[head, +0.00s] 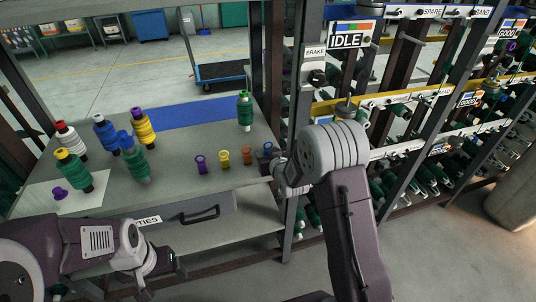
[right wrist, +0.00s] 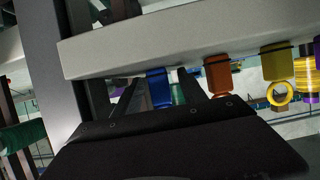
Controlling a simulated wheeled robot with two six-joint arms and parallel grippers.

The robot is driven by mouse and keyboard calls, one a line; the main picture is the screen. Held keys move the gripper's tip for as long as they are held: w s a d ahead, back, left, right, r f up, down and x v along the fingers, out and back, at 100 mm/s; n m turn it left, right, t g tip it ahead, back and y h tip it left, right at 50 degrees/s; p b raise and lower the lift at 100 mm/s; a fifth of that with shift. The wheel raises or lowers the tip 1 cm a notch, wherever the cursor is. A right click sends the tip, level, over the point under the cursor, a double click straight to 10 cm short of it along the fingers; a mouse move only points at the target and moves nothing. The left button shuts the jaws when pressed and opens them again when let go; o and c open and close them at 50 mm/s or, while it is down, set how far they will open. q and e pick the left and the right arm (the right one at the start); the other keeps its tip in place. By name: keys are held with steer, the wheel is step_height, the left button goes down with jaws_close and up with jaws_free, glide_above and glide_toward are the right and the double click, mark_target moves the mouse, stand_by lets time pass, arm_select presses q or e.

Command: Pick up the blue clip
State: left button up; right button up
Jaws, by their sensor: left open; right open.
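The blue clip (right wrist: 159,88) shows in the right wrist view, at the left end of a row of clips. In the head view the blue clip (head: 267,146) is mostly hidden by my right gripper (head: 266,161) at the table's right front corner. My right gripper is open; its dark fingers (right wrist: 160,98) reach up on both sides of the blue clip in the wrist picture. I cannot tell whether they touch it. My left gripper (head: 168,266) is open and empty, low in front of the drawer.
Orange (head: 247,155), yellow (head: 224,158) and purple (head: 200,163) clips stand left of the blue one on the table (head: 190,146). Several thread spools (head: 134,162) stand further left. A post (head: 295,130) and spool rack are close on the right.

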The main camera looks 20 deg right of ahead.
steer(key=shift+s, duration=0.1)
steer(key=shift+c, duration=0.3)
jaws_close()
arm_select(q)
steer(key=shift+r, duration=0.1)
arm_select(e)
steer(key=shift+r, duration=0.1)
